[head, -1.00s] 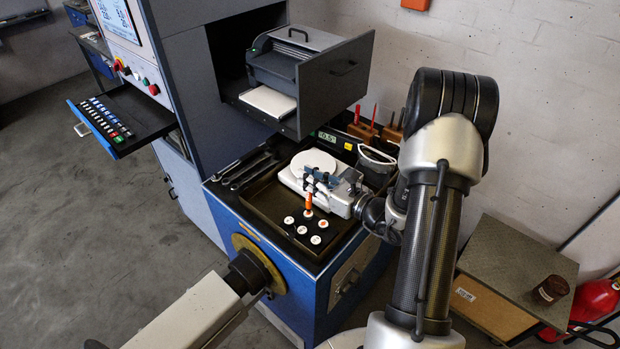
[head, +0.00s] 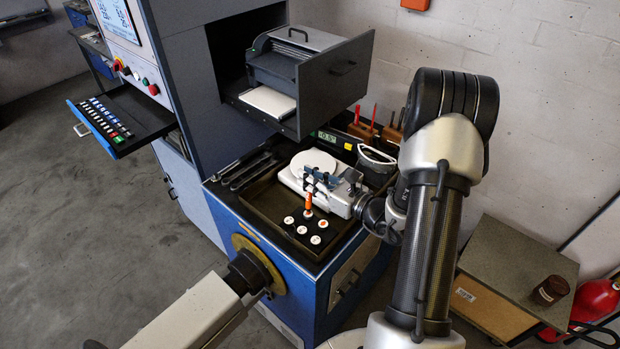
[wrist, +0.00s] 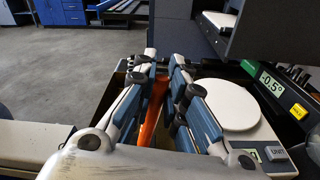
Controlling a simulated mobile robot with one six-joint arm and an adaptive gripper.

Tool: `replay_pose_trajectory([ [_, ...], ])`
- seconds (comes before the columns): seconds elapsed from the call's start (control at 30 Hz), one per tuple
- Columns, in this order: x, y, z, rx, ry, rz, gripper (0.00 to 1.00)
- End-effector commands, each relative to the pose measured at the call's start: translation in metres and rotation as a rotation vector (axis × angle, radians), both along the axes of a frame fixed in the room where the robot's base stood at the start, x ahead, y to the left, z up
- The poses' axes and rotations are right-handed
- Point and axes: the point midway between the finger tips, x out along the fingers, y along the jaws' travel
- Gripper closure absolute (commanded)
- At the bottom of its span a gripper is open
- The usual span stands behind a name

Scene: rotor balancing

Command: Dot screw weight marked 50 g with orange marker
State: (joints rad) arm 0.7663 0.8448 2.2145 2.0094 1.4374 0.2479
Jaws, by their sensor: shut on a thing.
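My gripper (head: 314,183) is shut on the orange marker (head: 309,200), which is held upright with its lower end at the back weight of the group. Whether it touches that weight cannot be told. In the wrist view the orange marker (wrist: 153,112) shows between the blue-padded fingers of my gripper (wrist: 163,75); its tip is hidden. Several round white-topped screw weights (head: 316,240) sit on a dark block (head: 299,240) in the bench recess. Their printed marks are too small to read, so the 50 g one cannot be told apart.
A white scale with a round pan (head: 313,161) stands just behind my gripper. A dark cabinet with an open drawer (head: 333,84) overhangs the back of the bench. A wooden holder with red-handled tools (head: 364,129) is at the back right. A brass rotor disc (head: 262,265) is in front.

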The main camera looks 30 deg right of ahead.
Motion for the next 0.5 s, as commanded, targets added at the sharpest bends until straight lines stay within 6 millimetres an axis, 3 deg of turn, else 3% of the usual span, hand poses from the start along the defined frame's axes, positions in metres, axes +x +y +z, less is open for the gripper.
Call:
replay_pose_trajectory([
  [0.27,-0.001,0.001,0.000,0.000,0.008,0.001,1.00],
  [0.5,0.000,0.000,0.020,0.000,0.004,0.001,1.00],
])
